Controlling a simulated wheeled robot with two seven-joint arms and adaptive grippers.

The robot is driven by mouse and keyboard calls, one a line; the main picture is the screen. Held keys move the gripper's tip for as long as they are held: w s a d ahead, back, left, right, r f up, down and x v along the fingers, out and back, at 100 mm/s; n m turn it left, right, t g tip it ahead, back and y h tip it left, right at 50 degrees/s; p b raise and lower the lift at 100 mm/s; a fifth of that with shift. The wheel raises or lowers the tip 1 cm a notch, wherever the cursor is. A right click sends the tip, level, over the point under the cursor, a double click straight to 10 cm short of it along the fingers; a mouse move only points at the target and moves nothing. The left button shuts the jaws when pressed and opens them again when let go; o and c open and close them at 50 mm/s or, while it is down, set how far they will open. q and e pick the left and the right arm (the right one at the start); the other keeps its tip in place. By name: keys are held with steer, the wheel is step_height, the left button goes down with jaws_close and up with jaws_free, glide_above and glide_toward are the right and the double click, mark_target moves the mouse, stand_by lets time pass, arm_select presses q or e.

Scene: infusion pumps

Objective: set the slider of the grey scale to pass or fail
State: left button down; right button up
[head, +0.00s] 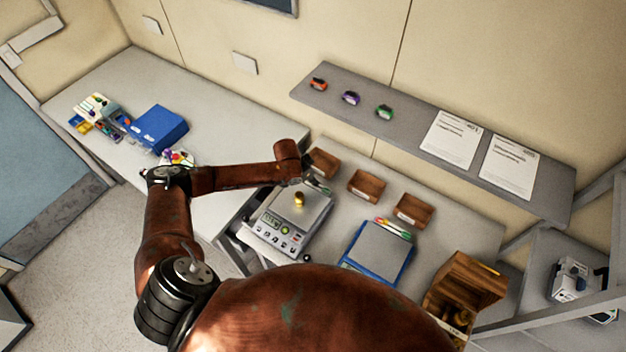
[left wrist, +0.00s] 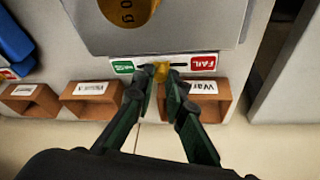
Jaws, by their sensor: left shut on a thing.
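The grey scale (head: 290,221) stands on the table with a brass weight (head: 299,199) on its pan. In the left wrist view the scale (left wrist: 228,35) is at the top, and the weight (left wrist: 127,8) is partly cut off. A strip on its edge has a green label (left wrist: 122,67) at the left and a red FAIL label (left wrist: 203,62) at the right. The yellow slider (left wrist: 161,71) sits between them, with dark slot showing to its right. My left gripper (left wrist: 162,82) is shut on the slider; its fingertips partly hide it.
Wooden bins (head: 366,186) stand behind the scales, close to the gripper; a bin (left wrist: 92,97) shows in the wrist view. A blue scale (head: 377,250) is to the right. A wooden crate (head: 462,285) stands at the right edge. A shelf (head: 415,110) hangs above.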

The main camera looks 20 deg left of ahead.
arm_select(q)
steer(key=shift+w+a+p, duration=0.15)
steer(key=shift+a+p, duration=0.05)
steer(key=shift+a, duration=0.8)
steer(key=shift+w+a+p, duration=0.15)
steer(key=shift+a+p, duration=0.05)
steer(key=shift+a, duration=0.75)
steer(key=c, duration=2)
jaws_free()
steer(key=shift+a, duration=0.1)
steer(key=shift+o, duration=0.3)
